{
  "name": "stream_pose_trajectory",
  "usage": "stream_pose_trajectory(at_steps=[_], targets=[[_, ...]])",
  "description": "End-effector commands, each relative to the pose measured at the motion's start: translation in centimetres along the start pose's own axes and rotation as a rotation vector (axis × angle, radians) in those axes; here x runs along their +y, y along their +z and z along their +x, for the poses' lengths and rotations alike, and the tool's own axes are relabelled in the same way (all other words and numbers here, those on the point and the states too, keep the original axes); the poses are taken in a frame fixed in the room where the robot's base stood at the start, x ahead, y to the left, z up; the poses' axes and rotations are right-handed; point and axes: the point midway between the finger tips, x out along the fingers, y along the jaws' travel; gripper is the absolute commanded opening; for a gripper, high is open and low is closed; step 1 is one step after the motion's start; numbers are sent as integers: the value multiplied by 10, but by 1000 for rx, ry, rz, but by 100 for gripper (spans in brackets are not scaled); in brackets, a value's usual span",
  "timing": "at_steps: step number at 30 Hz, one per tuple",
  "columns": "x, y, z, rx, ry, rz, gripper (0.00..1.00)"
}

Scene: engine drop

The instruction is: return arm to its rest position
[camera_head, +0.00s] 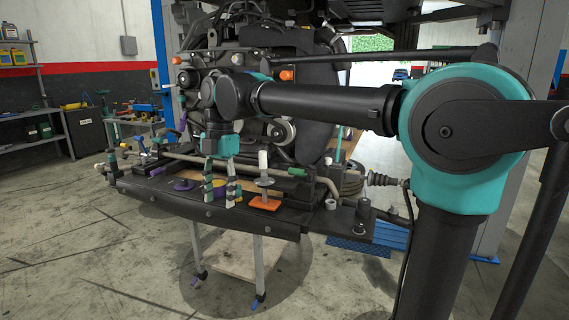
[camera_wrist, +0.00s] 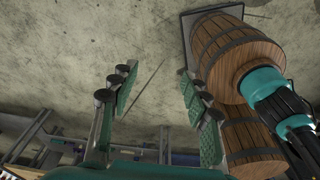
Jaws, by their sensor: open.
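My gripper (camera_head: 219,196) hangs pointing down at the end of my outstretched black and teal arm. In the head view it is in front of the engine (camera_head: 205,90), over the dark workbench ledge (camera_head: 210,212). Its two fingers are spread apart with nothing between them. In the wrist view my gripper (camera_wrist: 155,73) also shows two separated fingers with teal pads and an empty gap. I cannot tell how high the fingertips are above the ledge.
An orange-based white post (camera_head: 264,185) stands just right of the fingers. Purple parts (camera_head: 184,184) lie to their left. A dark cylindrical part (camera_head: 364,208) stands farther right. Wooden barrels (camera_wrist: 235,50) fill the right of the wrist view. Open floor (camera_head: 90,260) lies at front left.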

Motion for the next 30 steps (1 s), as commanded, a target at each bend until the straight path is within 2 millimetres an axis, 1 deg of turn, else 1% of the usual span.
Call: stream_pose_trajectory(at_steps=[1,8,11,14,17,20,23,24,26,27,29,30], targets=[[-3,6,3,-4,6,32,47],[-20,31,22,-22,38,216,47],[-32,46,34,-31,58,329,47],[-47,63,49,-41,85,472,47],[-67,82,67,-51,119,643,47],[-95,104,91,-61,165,862,47],[-136,128,123,-67,230,1153,47],[-154,136,137,-67,261,1280,47],[-182,145,158,-64,310,1470,47],[-200,150,172,-60,344,1595,47],[-228,155,193,-49,397,1780,47],[-246,156,207,-40,433,1901,47]])
